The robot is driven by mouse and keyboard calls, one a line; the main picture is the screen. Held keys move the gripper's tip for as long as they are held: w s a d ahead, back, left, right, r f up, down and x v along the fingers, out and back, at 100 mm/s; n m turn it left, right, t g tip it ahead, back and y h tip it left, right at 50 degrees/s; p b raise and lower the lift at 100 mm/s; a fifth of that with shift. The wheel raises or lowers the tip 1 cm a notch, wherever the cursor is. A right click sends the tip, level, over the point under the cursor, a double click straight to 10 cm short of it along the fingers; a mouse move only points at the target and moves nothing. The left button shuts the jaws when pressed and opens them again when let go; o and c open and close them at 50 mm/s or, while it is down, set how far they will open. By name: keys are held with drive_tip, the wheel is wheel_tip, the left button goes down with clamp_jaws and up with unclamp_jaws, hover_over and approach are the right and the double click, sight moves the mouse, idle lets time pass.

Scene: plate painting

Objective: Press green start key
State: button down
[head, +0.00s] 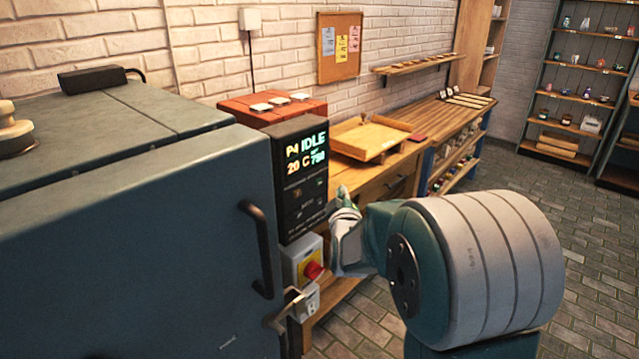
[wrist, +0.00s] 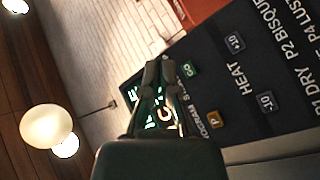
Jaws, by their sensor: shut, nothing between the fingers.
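The green key (wrist: 189,69), marked GO, sits on the dark control panel (wrist: 225,85) in the wrist view. My gripper (wrist: 160,65) is shut and empty, with its fingertips just left of the green key in that picture. I cannot tell whether the tips touch the panel. Its fingers cover part of the lit display. In the head view the panel (head: 302,214) is on the front of a blue-green kiln, and its display (head: 306,152) reads P4, IDLE and 20 C. My gripper (head: 343,196) is just right of the panel there.
Other keys are the amber P key (wrist: 213,119), the +10 key (wrist: 236,43) and the -10 key (wrist: 267,101). Below the panel is a red stop button (head: 313,270). A wooden tray (head: 370,137) is on the bench behind.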

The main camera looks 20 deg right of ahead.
sight(324, 177)
drive_tip(key=shift+w+a, duration=0.5)
drive_tip(key=shift+w, duration=0.35)
drive_tip(key=shift+w+a, duration=0.5)
drive_tip(key=shift+w, duration=0.35)
drive_tip(key=shift+w+a+r, duration=0.1)
drive_tip(key=shift+w+a, duration=0.05)
drive_tip(key=shift+w, duration=0.15)
drive_tip(key=shift+w+a, duration=0.2)
drive_tip(key=shift+w, duration=0.1)
idle(0.9)
drive_tip(key=shift+s+d, duration=0.4)
drive_tip(key=shift+s, duration=0.3)
drive_tip(key=s, duration=0.1)
drive_tip(key=s+d, duration=0.1)
drive_tip(key=s, duration=0.1)
drive_tip(key=s+d, duration=0.1)
drive_tip(key=shift+s+d, duration=0.2)
drive_tip(key=shift+d, duration=0.05)
